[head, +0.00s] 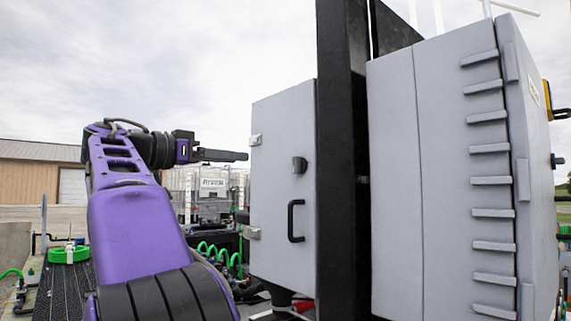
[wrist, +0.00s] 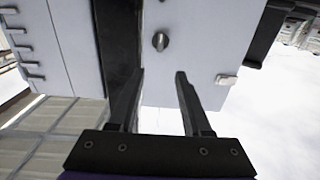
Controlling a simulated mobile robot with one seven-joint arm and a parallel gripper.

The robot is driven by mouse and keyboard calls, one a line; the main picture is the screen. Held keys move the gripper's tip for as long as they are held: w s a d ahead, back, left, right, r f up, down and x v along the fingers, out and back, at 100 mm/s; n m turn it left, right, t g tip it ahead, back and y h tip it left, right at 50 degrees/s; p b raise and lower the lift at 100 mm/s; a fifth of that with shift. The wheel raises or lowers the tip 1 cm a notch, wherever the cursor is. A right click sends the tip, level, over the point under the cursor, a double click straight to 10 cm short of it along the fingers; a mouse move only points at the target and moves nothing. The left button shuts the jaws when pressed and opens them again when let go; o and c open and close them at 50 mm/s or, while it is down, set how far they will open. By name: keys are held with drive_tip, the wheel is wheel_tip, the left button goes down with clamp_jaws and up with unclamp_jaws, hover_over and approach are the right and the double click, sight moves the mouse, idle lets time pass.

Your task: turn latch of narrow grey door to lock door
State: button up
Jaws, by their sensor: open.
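The narrow grey door (head: 283,190) is on the cabinet left of a black post in the head view and looks closed. Its dark latch (head: 299,165) sits near the right edge, above a black pull handle (head: 296,221). My gripper (head: 247,156) is left of the latch in the head view, with its fingers pointing right. In the wrist view the picture is upside down. There the door (wrist: 200,55) and the latch (wrist: 160,41) show beyond the fingertips. My gripper (wrist: 160,73) is open and empty, apart from the latch.
Two silver hinges (head: 252,233) are on the door's left edge. A black post (head: 338,150) stands just right of the door. A larger grey cabinet (head: 440,170) is beyond it. Green hoses (head: 215,252) and clear totes (head: 205,190) lie behind. Open air surrounds my gripper.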

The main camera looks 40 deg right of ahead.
sight(294, 163)
drive_tip(key=d, duration=0.5)
drive_tip(key=w+d+p, duration=0.1)
drive_tip(key=d, duration=1)
drive_tip(key=shift+w+p, duration=0.15)
drive_tip(key=shift+p, duration=0.25)
clamp_jaws()
